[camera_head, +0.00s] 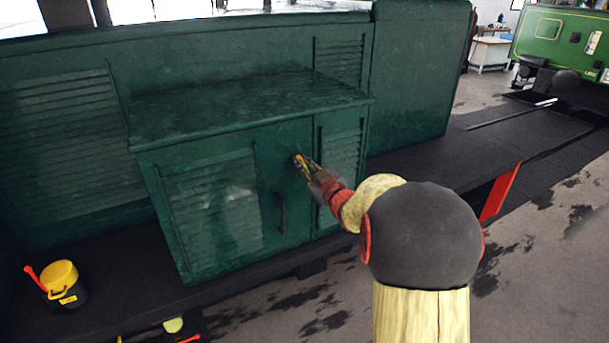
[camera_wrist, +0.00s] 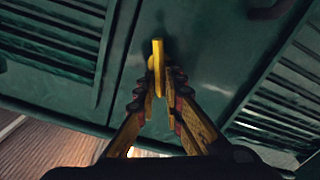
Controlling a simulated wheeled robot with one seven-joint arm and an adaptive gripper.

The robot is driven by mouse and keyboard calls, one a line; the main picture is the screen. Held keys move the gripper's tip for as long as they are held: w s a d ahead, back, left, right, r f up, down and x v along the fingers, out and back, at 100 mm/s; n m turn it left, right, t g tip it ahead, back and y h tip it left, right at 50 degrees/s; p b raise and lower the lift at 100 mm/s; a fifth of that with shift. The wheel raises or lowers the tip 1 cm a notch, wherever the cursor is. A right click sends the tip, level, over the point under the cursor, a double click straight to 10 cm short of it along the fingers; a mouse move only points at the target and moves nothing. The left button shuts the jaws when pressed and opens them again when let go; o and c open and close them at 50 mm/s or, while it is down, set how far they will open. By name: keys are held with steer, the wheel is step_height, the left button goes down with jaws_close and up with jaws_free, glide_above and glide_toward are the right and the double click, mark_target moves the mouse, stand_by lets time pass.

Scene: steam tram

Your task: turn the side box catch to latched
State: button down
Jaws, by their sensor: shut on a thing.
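The side box (camera_head: 230,185) is a green louvred cabinet on the dark running board in the head view. Its catch (camera_wrist: 157,56) is a small yellow piece on the green door, seen upright in the wrist view. My gripper (camera_wrist: 159,80) is shut on the catch, with its fingertips on either side of the lower part. In the head view my gripper (camera_head: 301,165) reaches the box front from the right, and the catch there is mostly hidden by the fingers. The door beside it is flush with the box front.
A dark vertical handle (camera_head: 281,213) is on the box door, below left of my gripper. A yellow-and-black pot (camera_head: 64,284) with a red handle stands on the running board at lower left. A long rod (camera_head: 512,114) lies on the dark deck at right. A green vehicle (camera_head: 562,38) stands behind.

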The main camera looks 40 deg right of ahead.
steer(key=n+b, duration=0.4)
steer(key=b, duration=0.1)
steer(key=f+n+b, duration=0.1)
steer(key=n+b, duration=0.3)
steer(key=b, duration=0.2)
steer(key=a+n+b, duration=0.1)
steer(key=n+b, duration=0.4)
steer(key=b, duration=0.1)
steer(key=shift+w+f, duration=0.1)
steer(key=shift+f, duration=0.25)
steer(key=shift+b, duration=0.35)
steer(key=c, duration=1.9)
jaws_free()
steer(key=shift+r, duration=0.1)
